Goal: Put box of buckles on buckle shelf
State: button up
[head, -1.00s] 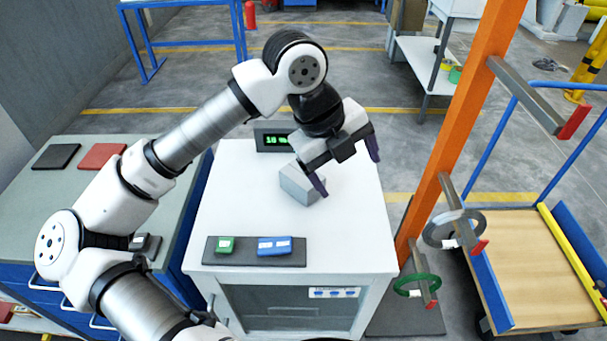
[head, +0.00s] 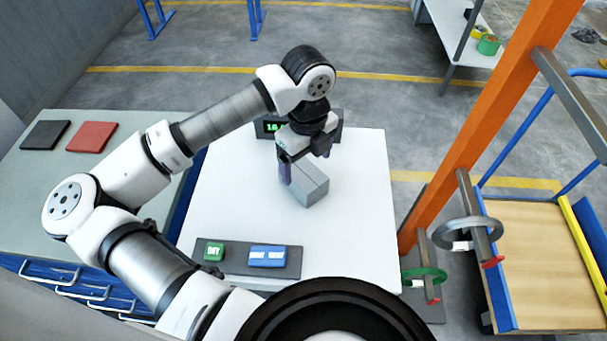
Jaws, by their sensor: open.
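A plain grey box (head: 310,188), the likely box of buckles, sits on the white top (head: 225,215) of a cabinet. No label shows on it. My gripper (head: 305,163) is open and points down at the far side of the box. One purple finger is close to the box's left side; the other is partly hidden behind the wrist. I cannot tell whether either finger touches the box. I cannot make out a marked buckle shelf; a white shelf unit (head: 468,35) stands at the back right.
A dark tray (head: 236,270) with green and blue blocks lies at the cabinet's front. A display (head: 266,127) stands behind my gripper. An orange post (head: 480,130) with hooks and rings stands right, beside a cart (head: 530,265). A workbench (head: 60,200) is at left.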

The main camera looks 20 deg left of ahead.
aim_at(303, 172)
jog(key=shift+f, duration=0.85)
jog(key=shift+w+a+f+p, duration=0.15)
jog(key=shift+f+p, duration=0.4)
jog(key=shift+w+a+f+p, duration=0.15)
jog(key=shift+f+p, duration=0.2)
jog(key=shift+f, duration=0.75)
jog(key=shift+w+a+f+p, duration=0.15)
jog(key=shift+f+p, duration=0.2)
jog(key=shift+f, duration=0.7)
jog(key=shift+s, duration=0.1)
jog(key=shift+c, duration=0.3)
jog(key=c, duration=1.4)
jog(key=shift+c, duration=0.2)
jog(key=shift+r, duration=0.1)
notch_tip(303, 172, up, 20)
jog(key=b, duration=0.4)
